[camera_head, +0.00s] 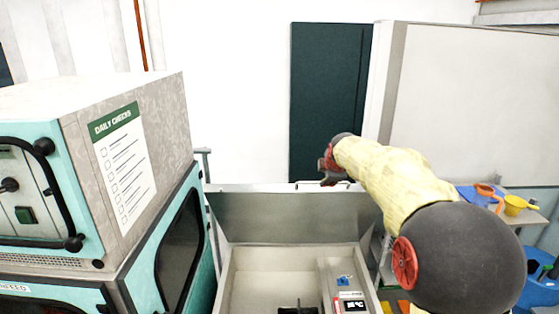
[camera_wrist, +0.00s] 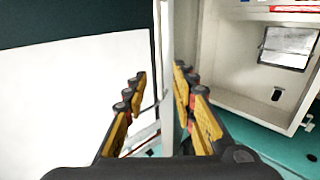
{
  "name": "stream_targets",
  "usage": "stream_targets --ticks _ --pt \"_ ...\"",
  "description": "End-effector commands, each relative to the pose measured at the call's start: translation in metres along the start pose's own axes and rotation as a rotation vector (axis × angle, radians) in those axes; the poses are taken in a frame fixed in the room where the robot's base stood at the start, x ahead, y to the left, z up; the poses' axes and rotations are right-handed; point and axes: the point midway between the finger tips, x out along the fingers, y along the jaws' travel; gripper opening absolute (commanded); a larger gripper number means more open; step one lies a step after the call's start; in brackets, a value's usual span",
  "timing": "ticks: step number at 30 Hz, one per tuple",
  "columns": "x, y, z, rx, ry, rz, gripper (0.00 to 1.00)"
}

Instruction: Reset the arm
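My yellow arm reaches from the lower right towards the middle of the head view. My gripper (camera_head: 331,166) is at its far end, small and partly hidden by my wrist. It appears above the raised lid of an open pale box. In the wrist view my gripper (camera_wrist: 160,85) shows two yellow and black fingers standing apart. No object is held between them; an upright pale post shows in the gap behind.
An open box (camera_head: 225,279) with a temperature display (camera_head: 352,304) stands front centre. A teal machine (camera_head: 88,233) with a checklist (camera_head: 124,161) fills the left. At right are an orange mug (camera_head: 486,190), a yellow scoop (camera_head: 516,206) and a blue bucket (camera_head: 540,292).

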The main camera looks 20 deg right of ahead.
Motion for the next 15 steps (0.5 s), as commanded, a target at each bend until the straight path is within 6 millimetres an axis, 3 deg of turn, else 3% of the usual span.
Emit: stream_targets --ticks 5,8,11,12,15 --pt "0.0 -0.001 0.0 0.061 0.0 -0.003 0.27" --pt "0.0 -0.007 0.0 0.186 -0.003 -0.026 0.27" --pt "0.008 -0.043 0.0 0.361 -0.02 -0.105 0.27" --pt "0.01 -0.063 0.0 0.437 -0.034 -0.146 0.27" --pt "-0.002 -0.11 0.0 0.627 -0.076 -0.231 0.27"
